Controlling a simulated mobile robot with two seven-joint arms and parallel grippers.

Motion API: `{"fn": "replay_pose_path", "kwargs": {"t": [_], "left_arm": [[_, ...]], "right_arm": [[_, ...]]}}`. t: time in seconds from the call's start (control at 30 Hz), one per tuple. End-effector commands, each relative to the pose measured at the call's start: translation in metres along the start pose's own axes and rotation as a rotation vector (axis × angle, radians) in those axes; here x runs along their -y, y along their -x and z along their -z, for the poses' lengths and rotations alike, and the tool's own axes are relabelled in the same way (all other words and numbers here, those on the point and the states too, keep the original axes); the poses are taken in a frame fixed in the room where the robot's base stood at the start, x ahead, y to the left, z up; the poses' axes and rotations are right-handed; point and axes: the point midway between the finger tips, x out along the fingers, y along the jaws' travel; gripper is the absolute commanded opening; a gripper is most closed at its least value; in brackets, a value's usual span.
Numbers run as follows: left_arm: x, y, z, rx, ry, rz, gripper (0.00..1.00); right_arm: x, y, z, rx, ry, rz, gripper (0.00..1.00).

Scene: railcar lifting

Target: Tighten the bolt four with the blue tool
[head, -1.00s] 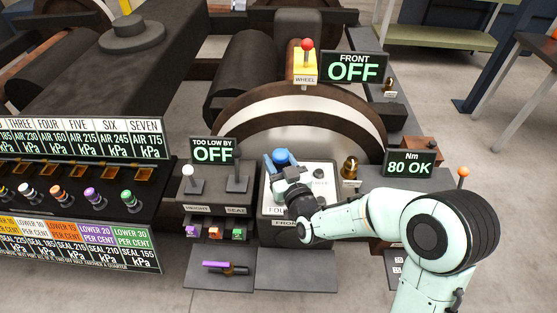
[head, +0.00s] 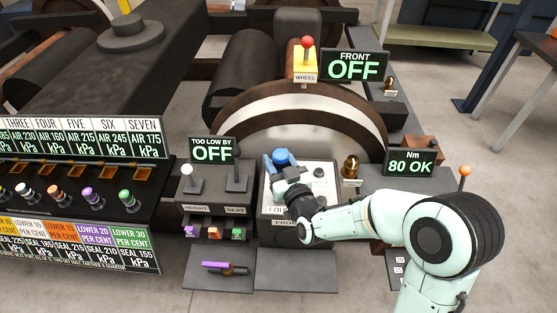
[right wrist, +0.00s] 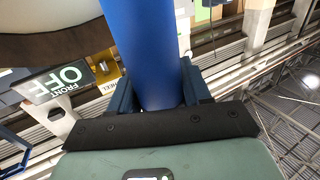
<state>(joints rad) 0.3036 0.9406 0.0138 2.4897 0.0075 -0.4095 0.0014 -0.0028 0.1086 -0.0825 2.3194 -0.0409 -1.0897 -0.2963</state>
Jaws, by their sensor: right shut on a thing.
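The blue tool (head: 282,156) stands on the grey plate (head: 327,168) in front of the wheel in the head view. My right gripper (head: 279,166) is shut on the blue tool, close above the plate. In the right wrist view the tool is a thick blue shaft (right wrist: 143,50) between the fingers. A dark bolt head (head: 319,173) shows on the plate right of the gripper. A label starting "FOU" shows at the plate's front left. The tool's lower end and the bolt under it are hidden. The torque display (head: 411,162) reads "Nm 80 OK". My left gripper is not in view.
A brass-coloured fitting (head: 351,167) stands right of the plate. The "TOO LOW BY" display (head: 212,150) reads OFF, above two levers on the left. The "FRONT" display (head: 354,67) reads OFF. A purple-handled tool (head: 216,265) lies on the lower left shelf.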

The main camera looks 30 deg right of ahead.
Motion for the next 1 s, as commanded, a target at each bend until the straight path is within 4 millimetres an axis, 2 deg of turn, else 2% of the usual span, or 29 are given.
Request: {"fn": "replay_pose_path", "kwargs": {"t": [0.03,0.6,1.0], "left_arm": [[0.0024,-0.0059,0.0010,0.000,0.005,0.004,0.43],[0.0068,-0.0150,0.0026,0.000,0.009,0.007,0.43],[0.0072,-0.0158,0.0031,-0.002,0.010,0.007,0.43]], "right_arm": [[0.0001,-0.0003,-0.0009,-0.004,0.000,0.000,0.11],[0.0003,-0.0004,-0.0093,-0.004,0.000,0.000,0.11],[0.0001,-0.0004,-0.0102,-0.003,0.000,0.000,0.11]]}}
